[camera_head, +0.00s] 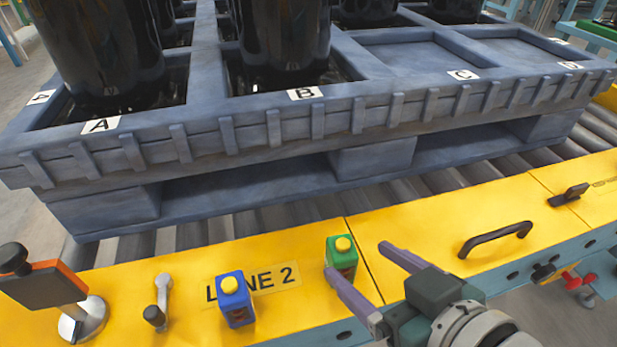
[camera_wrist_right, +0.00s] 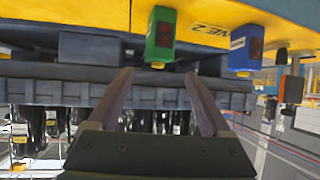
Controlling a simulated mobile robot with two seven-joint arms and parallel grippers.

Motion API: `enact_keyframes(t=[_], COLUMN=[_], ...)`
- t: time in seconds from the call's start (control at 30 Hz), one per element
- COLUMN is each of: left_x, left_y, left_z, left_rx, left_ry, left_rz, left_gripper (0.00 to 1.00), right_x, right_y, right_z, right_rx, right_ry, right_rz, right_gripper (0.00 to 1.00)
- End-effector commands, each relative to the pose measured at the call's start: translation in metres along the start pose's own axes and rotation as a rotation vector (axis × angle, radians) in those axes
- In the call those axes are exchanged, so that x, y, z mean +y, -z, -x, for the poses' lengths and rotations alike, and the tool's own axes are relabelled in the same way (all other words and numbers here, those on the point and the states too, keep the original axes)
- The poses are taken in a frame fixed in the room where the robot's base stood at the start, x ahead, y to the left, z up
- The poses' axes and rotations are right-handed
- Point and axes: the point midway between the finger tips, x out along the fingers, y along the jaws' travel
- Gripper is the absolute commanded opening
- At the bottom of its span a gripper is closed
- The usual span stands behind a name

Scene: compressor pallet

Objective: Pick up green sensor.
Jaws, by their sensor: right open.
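The green sensor (camera_head: 342,262), a small box with a yellow button on top, stands upright on the yellow panel (camera_head: 450,215) beside the "LINE 2" label. My right gripper (camera_head: 357,261) is open, one finger on either side of the sensor's right front. In the right wrist view, the green sensor (camera_wrist_right: 161,30) lies ahead of the gap between the fingertips (camera_wrist_right: 158,75), with no finger seen touching it. My left gripper is not in view.
A similar blue sensor (camera_head: 235,300) stands to the left on the panel, near a small lever (camera_head: 160,300) and an orange-black device (camera_head: 42,285). A black handle (camera_head: 495,238) is to the right. Behind runs a blue pallet (camera_head: 240,130) with black cylinders on rollers.

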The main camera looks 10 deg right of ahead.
Motion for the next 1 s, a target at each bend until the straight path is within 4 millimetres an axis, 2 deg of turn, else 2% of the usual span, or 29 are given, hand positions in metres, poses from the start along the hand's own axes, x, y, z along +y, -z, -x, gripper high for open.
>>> enact_keyframes(t=[0.1, 0.37, 0.6, 0.73, 0.93, 1.0], left_x=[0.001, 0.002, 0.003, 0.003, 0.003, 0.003], left_y=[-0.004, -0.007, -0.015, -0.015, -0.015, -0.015], left_z=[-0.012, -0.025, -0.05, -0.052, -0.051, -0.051], left_rx=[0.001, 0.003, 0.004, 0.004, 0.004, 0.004], left_ry=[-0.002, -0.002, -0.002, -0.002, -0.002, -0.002], left_rz=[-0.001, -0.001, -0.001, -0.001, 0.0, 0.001], left_gripper=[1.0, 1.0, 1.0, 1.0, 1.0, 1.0], right_x=[0.0, 0.001, 0.002, 0.002, 0.002, 0.002], right_y=[-0.001, -0.001, -0.002, 0.0, 0.001, 0.001], right_z=[-0.021, -0.048, -0.086, -0.094, -0.093, -0.093], right_rx=[0.005, 0.002, 0.002, 0.0, 0.0, 0.0], right_ry=[0.0, 0.0, 0.0, 0.0, 0.0, 0.0], right_rz=[0.0, 0.0, 0.0, 0.0, 0.0, 0.0], right_gripper=[0.83, 0.83, 0.83, 0.83, 0.83, 0.76])
